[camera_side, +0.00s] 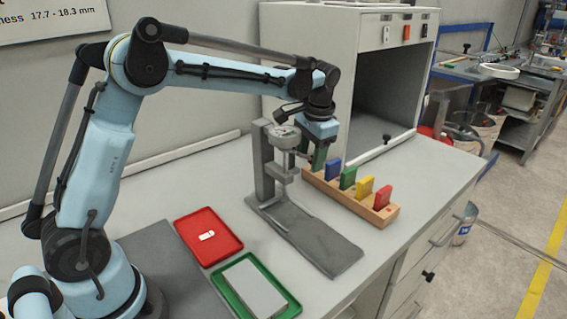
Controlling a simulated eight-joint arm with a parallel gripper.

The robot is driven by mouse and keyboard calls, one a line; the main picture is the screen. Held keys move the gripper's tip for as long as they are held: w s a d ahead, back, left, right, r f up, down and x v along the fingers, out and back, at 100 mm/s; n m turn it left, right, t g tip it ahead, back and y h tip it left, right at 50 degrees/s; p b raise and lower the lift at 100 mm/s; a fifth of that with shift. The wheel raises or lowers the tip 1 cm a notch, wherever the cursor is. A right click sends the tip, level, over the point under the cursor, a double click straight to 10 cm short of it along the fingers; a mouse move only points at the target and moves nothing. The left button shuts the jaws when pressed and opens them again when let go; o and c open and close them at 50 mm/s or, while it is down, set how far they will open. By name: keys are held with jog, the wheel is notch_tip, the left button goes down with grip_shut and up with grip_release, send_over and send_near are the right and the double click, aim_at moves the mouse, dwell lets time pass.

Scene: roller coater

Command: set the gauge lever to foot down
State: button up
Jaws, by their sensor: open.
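The gauge is a grey stand with a round dial (284,137) on its column (263,165) and a long flat base (318,240). Below the dial is a small stem and foot part (284,174). It seems to sit above the base, but its exact height is hard to tell. I cannot clearly make out the lever. My gripper (318,158) points down just right of the dial, close to it, above the far end of the wooden rack. Its fingers are small and partly hidden, and I cannot tell whether they touch the gauge.
The wooden rack (348,200) holds upright blue, green, yellow and red pieces right of the gauge. A red tray (221,252) with a small white piece and a green tray (220,283) with a grey plate lie in front. A grey cabinet (310,60) stands behind.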

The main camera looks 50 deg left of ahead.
grip_shut()
jog(key=shift+w+r+t, duration=0.1)
jog(key=shift+r+t, duration=0.2)
jog(key=shift+t, duration=0.5)
grip_release()
jog(key=shift+r, duration=0.1)
jog(key=v, duration=1.2)
